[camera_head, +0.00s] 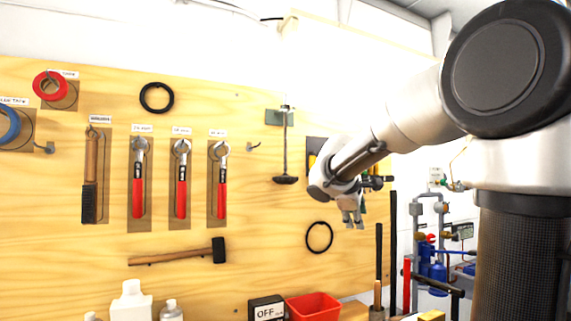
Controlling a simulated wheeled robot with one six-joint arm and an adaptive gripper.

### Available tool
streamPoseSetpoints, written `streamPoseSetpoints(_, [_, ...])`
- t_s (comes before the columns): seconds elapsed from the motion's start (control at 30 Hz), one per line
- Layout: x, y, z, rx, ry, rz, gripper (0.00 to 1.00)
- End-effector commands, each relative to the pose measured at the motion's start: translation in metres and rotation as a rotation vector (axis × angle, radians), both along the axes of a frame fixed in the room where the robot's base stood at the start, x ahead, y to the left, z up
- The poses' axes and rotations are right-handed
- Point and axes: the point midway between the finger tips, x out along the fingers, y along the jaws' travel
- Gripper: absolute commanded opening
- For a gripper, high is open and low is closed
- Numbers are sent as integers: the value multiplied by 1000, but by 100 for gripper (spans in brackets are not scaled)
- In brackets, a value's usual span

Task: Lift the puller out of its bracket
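A dark rod with a wide, flat dark foot, which looks like the puller (285,152), hangs upright on the plywood wall. Its upper end sits at a small grey-green bracket (272,117). My gripper (353,219) is to the right of the puller and lower, apart from it, with its fingers pointing down. The fingers are small and seen at an angle, so their opening is unclear. Nothing shows between them. My arm comes in from the right and covers part of a dark panel with yellow items on the wall.
A red bin (313,307) and white bottle (131,302) stand below. Upright bars (393,250) and pipework (430,240) are at right.

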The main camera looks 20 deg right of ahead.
Motion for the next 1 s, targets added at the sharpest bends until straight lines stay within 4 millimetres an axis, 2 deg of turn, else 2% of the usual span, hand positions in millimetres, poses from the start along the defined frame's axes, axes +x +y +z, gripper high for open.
streamPoseSetpoints(0.03, [37, -1, 29, -147, 6, 106, 36])
streamPoseSetpoints(0.1, [86, 6, 75, -390, 26, 275, 36])
streamPoseSetpoints(0.2, [143, 33, 135, -750, 78, 500, 36])
streamPoseSetpoints(0.3, [176, 69, 186, -1091, 149, 678, 36])
streamPoseSetpoints(0.4, [186, 102, 223, -1375, 227, 797, 36])
streamPoseSetpoints(0.5, [191, 126, 228, -1572, 322, 896, 36])
streamPoseSetpoints(0.57, [193, 130, 225, -1613, 355, 928, 36])
streamPoseSetpoints(0.77, [211, 123, 224, -1634, 378, 936, 36])
streamPoseSetpoints(1.0, [244, 114, 220, -1633, 377, 936, 36])
